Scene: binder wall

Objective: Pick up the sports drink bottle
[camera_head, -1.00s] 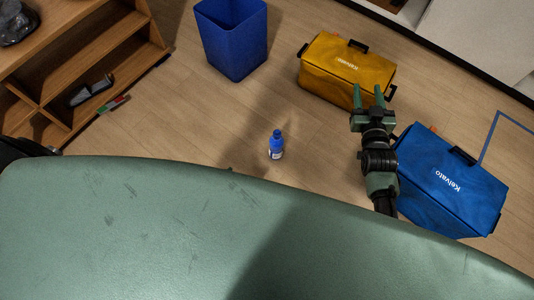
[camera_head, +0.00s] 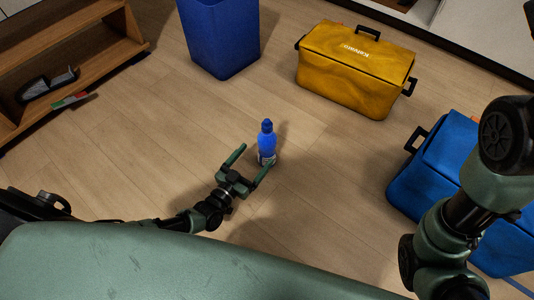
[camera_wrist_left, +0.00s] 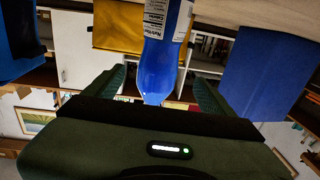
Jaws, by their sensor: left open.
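The sports drink bottle (camera_head: 267,141) is blue with a blue cap and a white label low down. It stands upright on the wood floor near the middle of the head view. My left gripper (camera_head: 256,157) comes in from the left and is open right beside it. One finger overlaps the bottle's lower part in the head view. In the left wrist view, which appears upside down, the bottle (camera_wrist_left: 160,65) shows between the two open fingers (camera_wrist_left: 160,88), with gaps on both sides. My right arm shows at the right, but its gripper is out of view.
A blue bin (camera_head: 220,40) stands at the back, left of a yellow cooler bag (camera_head: 355,70). A blue cooler bag (camera_head: 425,165) is at the right, partly behind my right arm. A wooden shelf (camera_head: 70,50) is at the left. The floor around the bottle is clear.

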